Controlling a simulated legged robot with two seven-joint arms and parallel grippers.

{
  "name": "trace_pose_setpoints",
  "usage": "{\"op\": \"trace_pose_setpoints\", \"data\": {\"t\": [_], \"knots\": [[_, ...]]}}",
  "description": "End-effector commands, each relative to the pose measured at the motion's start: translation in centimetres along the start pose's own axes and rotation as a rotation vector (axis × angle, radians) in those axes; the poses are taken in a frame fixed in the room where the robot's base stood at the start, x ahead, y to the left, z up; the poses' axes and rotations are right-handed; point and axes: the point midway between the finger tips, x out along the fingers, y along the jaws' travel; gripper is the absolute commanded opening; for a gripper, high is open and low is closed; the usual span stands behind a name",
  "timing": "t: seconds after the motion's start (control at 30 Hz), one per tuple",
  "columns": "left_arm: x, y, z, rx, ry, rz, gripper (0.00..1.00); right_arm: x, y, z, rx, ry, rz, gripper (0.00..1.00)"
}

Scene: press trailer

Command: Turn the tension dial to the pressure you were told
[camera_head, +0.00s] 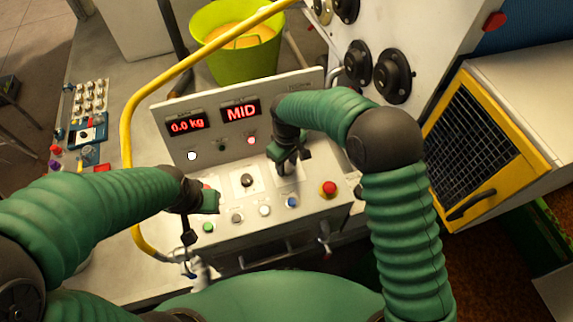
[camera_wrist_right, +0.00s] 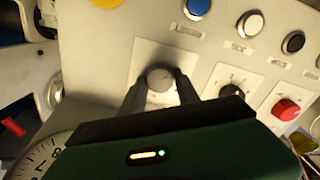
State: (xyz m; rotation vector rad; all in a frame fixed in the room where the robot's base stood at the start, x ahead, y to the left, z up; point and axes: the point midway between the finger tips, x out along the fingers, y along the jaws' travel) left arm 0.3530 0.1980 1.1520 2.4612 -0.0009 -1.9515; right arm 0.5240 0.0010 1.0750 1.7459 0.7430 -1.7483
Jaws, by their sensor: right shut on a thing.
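The control box (camera_head: 262,235) has a sloped panel with buttons and dials. My right gripper (camera_head: 284,165) is over a pale plate on the panel's right half. In the right wrist view its two fingers (camera_wrist_right: 160,92) are shut on a round grey knob (camera_wrist_right: 159,77) on that plate. The knob's pointer and scale are hidden. The left display (camera_head: 187,124) reads 0.0 kg and the right display (camera_head: 241,113) reads MID.
A small black dial (camera_head: 246,180) sits beside the gripped knob. A red mushroom button (camera_head: 328,188) is to the right, and a blue button (camera_head: 291,201) in front. A yellow rail (camera_head: 160,86) curves around the left. A green bucket (camera_head: 236,60) stands behind.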

Motion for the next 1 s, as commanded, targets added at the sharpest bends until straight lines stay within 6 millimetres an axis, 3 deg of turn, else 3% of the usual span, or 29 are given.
{"op": "trace_pose_setpoints", "data": {"t": [0.4,1.0], "knots": [[0.57,0.00,0.13,0.000,0.000,0.000,0.00,-0.30,0.26,-0.33,0.218,0.012,0.005,0.00],[0.62,0.00,0.14,0.000,0.000,0.000,0.00,-0.29,0.22,-0.28,0.254,0.010,0.004,0.00]]}}
